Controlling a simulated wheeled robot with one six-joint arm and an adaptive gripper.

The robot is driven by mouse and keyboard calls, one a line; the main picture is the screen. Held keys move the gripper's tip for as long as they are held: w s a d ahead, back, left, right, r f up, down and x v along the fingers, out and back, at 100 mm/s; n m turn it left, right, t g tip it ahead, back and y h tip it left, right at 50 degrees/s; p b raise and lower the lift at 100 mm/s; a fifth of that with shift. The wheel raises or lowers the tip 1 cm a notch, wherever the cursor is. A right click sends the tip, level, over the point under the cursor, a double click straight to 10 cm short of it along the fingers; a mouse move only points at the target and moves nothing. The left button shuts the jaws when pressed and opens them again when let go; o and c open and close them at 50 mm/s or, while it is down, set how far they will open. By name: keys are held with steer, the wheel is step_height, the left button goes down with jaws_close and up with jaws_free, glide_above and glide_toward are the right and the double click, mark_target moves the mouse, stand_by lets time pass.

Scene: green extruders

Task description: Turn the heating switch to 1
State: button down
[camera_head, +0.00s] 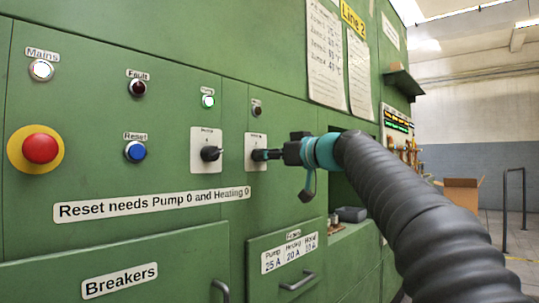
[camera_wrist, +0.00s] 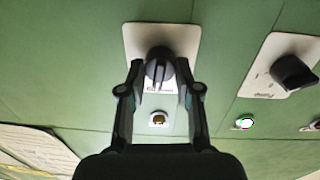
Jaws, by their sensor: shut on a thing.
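The heating switch is a black rotary knob (camera_wrist: 158,65) on a white plate (camera_head: 255,138), the right one of two such plates in the head view. My gripper (camera_wrist: 160,74) is at the switch, with one fingertip on each side of the knob in the wrist view, shut on it. In the wrist view the knob's ridge runs roughly up and down the picture. In the head view my gripper (camera_head: 270,154) covers part of the plate and knob. The plate's position marks are too small or hidden to read.
The black pump switch (camera_head: 210,153) is close to the left, its knob turned at a slant in the wrist view (camera_wrist: 293,72). A lit green lamp (camera_head: 208,101) is above it; a dark lamp (camera_head: 257,108) is above the heating switch. A red emergency button (camera_head: 40,148) and blue reset button (camera_head: 135,151) are further left.

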steer(key=m+p, duration=0.3)
steer(key=m, duration=0.7)
steer(key=shift+g, duration=0.4)
stand_by(0.4)
steer(key=c, duration=0.8)
jaws_free()
steer(key=shift+a, duration=0.1)
steer(key=v, duration=1.2)
